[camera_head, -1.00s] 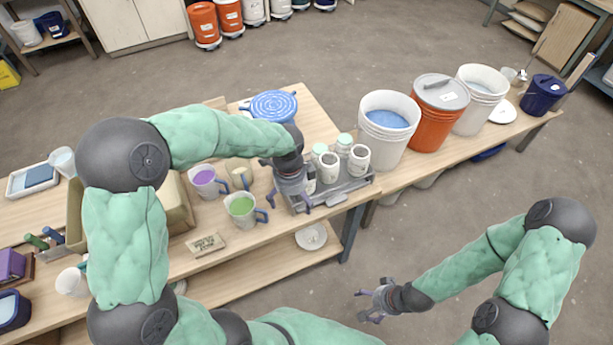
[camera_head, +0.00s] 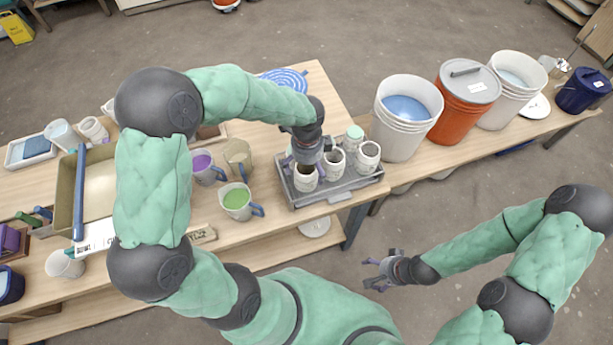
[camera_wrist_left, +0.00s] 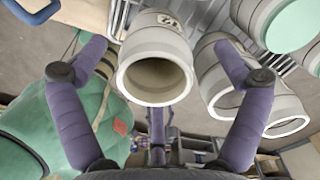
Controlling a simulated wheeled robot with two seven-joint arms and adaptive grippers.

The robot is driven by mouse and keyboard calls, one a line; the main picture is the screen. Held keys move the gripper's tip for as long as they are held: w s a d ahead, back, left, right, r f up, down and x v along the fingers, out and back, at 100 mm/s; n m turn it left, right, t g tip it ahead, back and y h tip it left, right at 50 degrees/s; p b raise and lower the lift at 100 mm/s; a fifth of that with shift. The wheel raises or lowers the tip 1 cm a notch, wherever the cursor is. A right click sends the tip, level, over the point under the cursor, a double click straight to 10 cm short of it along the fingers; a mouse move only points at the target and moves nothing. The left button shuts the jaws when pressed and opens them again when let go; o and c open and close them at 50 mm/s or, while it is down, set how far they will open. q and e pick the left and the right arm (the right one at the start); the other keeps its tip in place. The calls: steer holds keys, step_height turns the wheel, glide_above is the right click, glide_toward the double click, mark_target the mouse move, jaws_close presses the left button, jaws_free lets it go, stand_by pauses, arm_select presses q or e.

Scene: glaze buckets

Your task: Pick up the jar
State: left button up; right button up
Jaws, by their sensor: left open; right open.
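Several off-white jars stand in a grey tray (camera_head: 340,194) on the wooden bench. The front-left jar (camera_head: 305,180) is open-topped, and my left gripper (camera_head: 305,160) is over and around it from behind. In the left wrist view, an open-mouthed jar (camera_wrist_left: 155,72) lies between the purple fingers of my left gripper (camera_wrist_left: 160,50), with gaps at both sides. Other jars in the tray are a middle one (camera_head: 334,163), a right one (camera_head: 367,157) and one with a mint lid (camera_head: 354,133). My right gripper (camera_head: 380,272) is open and empty, over the floor in front of the bench.
A mug of green glaze (camera_head: 237,201), a purple one (camera_head: 205,166) and a beige pitcher (camera_head: 238,156) stand left of the tray. A white bucket (camera_head: 404,135) and an orange one (camera_head: 456,120) stand to its right. A blue-topped disc (camera_head: 284,78) is behind.

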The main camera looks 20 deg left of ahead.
arm_select(q)
steer(key=shift+s+f+b, duration=0.15)
steer(key=shift+f+b, duration=0.6)
steer(key=shift+f, duration=2.05)
steer(key=c, duration=1.5)
